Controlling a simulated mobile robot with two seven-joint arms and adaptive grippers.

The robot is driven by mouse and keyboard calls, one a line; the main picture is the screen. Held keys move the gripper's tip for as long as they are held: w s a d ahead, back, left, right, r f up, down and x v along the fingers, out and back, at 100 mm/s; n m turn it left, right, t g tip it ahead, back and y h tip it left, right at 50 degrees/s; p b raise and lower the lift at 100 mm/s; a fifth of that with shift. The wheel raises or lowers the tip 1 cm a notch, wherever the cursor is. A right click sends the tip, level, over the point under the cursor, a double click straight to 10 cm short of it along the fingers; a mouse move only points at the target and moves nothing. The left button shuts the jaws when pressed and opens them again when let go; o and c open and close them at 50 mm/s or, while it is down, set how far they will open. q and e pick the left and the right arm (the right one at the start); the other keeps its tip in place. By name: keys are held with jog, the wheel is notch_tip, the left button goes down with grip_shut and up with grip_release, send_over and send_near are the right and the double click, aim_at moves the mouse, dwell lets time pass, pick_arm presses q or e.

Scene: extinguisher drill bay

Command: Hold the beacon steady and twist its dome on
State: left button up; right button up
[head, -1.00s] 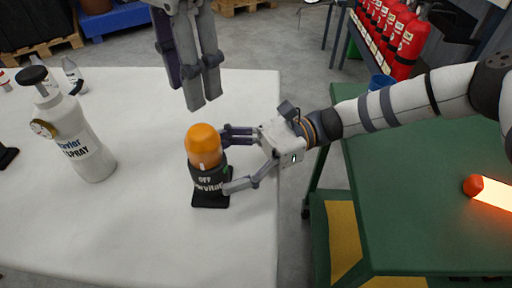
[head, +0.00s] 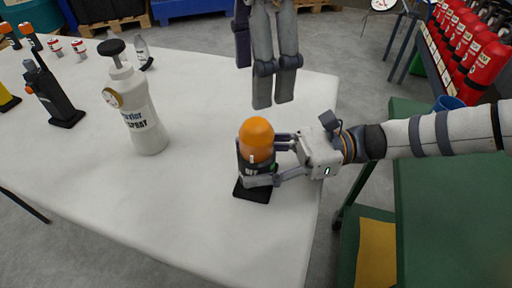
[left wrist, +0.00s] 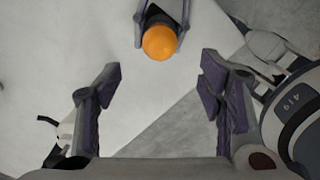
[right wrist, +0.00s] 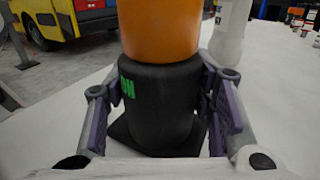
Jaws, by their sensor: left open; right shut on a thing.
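The beacon (head: 257,172) stands upright near the white table's right edge, with a black body on a dark square foot. Its orange dome (head: 256,137) sits on top of the body; I cannot tell whether it is fully seated. My right gripper (head: 262,164) is shut around the black body from the right; in the right wrist view a finger lies on each side of the body (right wrist: 158,105). My left gripper (head: 273,104) is open and empty, pointing down above and behind the dome. In the left wrist view the dome (left wrist: 160,42) shows above the space between its fingertips.
A white spray bottle (head: 140,115) stands left of the beacon. A black device (head: 55,98) and small bottles stand farther left. The table (head: 140,205) is clear in front. A green cart (head: 450,215) and red extinguishers (head: 486,65) are to the right.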

aim_at(257, 122)
pick_arm(q)
jog(key=m, duration=0.6)
jog(key=shift+r, duration=0.2)
jog(key=m, duration=0.6)
jog(key=shift+r, duration=0.15)
jog(key=shift+f+m, duration=0.2)
jog(key=shift+m, duration=0.1)
notch_tip(257, 122, down, 12)
jog(key=shift+r, duration=0.2)
jog(key=c, duration=1.2)
